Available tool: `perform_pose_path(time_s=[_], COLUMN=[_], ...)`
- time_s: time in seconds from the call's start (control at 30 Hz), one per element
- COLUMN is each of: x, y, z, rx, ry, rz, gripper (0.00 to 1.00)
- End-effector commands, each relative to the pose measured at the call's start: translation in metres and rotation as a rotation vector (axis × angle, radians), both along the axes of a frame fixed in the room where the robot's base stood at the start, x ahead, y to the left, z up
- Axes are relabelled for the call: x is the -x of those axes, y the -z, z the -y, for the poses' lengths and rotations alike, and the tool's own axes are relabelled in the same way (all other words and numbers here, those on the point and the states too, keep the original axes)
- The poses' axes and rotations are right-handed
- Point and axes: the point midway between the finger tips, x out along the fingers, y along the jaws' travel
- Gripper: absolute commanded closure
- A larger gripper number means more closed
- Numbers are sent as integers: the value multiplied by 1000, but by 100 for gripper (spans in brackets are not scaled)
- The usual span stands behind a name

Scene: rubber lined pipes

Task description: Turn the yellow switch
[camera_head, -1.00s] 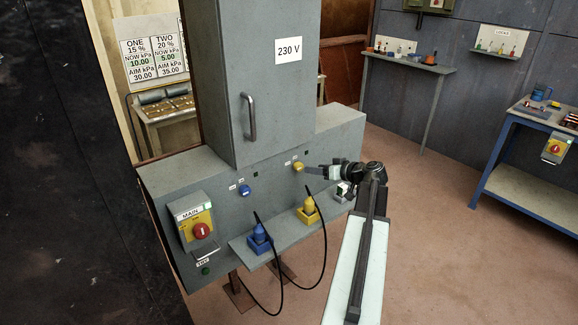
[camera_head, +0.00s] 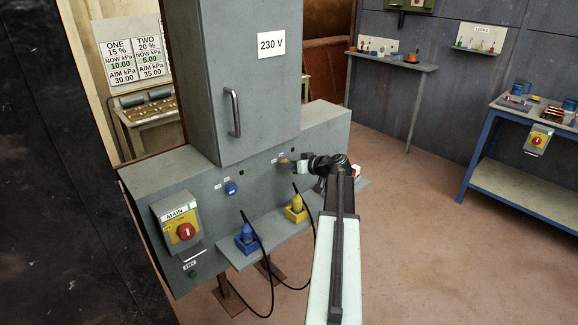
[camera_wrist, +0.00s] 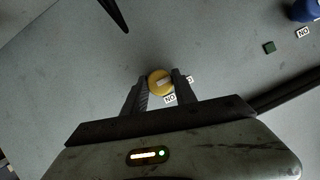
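The yellow switch (camera_wrist: 160,82) is a round knob with a pale bar on the front of the grey cabinet base. In the wrist view it shows between the fingertips of my gripper (camera_wrist: 160,88), one finger on each side. The fingers are apart, and I cannot tell whether they touch the knob. In the head view my gripper (camera_head: 291,164) is at the switch (camera_head: 283,161), which is partly hidden behind it. The labels by the knob are partly covered by the fingers.
A blue switch (camera_head: 231,188) is left of the yellow one. Below are a blue plug (camera_head: 246,234) and a yellow plug (camera_head: 296,204) with hanging black cables. A red main switch (camera_head: 185,231) is farther left. A cabinet handle (camera_head: 234,113) juts out above.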

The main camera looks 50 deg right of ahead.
Motion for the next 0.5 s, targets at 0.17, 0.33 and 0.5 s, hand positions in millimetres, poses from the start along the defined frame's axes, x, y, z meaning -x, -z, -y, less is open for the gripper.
perform_pose_path(time_s=[0.17, 0.33, 0.5], x=[-2, -2, -2], y=[0, 0, 2], z=[5, 1, 1], rx=[0, -16, -81], ry=[-3, 1, 1], rz=[0, 3, 8], gripper=[100, 100, 100])
